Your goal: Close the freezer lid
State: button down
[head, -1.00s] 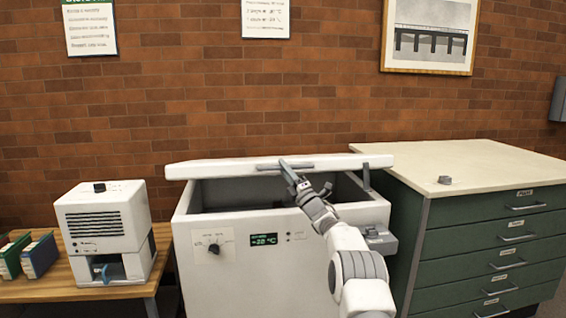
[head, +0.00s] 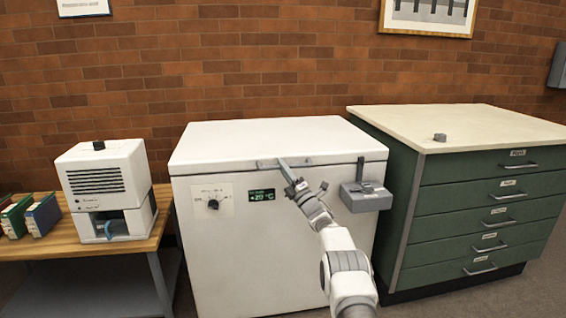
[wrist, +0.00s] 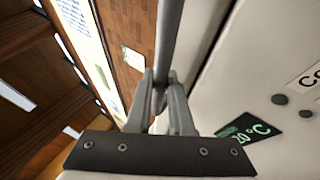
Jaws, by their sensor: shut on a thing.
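The white chest freezer (head: 270,240) stands against the brick wall. Its lid (head: 270,138) lies flat on the body, with no opening visible in the head view. My gripper (head: 287,163) is at the handle. In the wrist view my gripper (wrist: 161,85) has its two fingers on either side of the grey handle bar (wrist: 169,40), shut on it. The freezer's green temperature display (head: 262,195) also shows in the wrist view (wrist: 250,130).
A grey latch box (head: 366,195) sits on the freezer's front right. A wooden table (head: 130,243) on the left holds a white device (head: 105,185) and binders (head: 42,214).

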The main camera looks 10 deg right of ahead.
jog(key=shift+f, duration=0.8)
jog(key=c, duration=0.8)
grip_release()
jog(key=shift+w, duration=0.1)
jog(key=shift+r, duration=0.1)
jog(key=shift+s+d, duration=0.1)
jog(key=shift+s, duration=0.1)
jog(key=p+v, duration=0.6)
jog(key=v, duration=1.1)
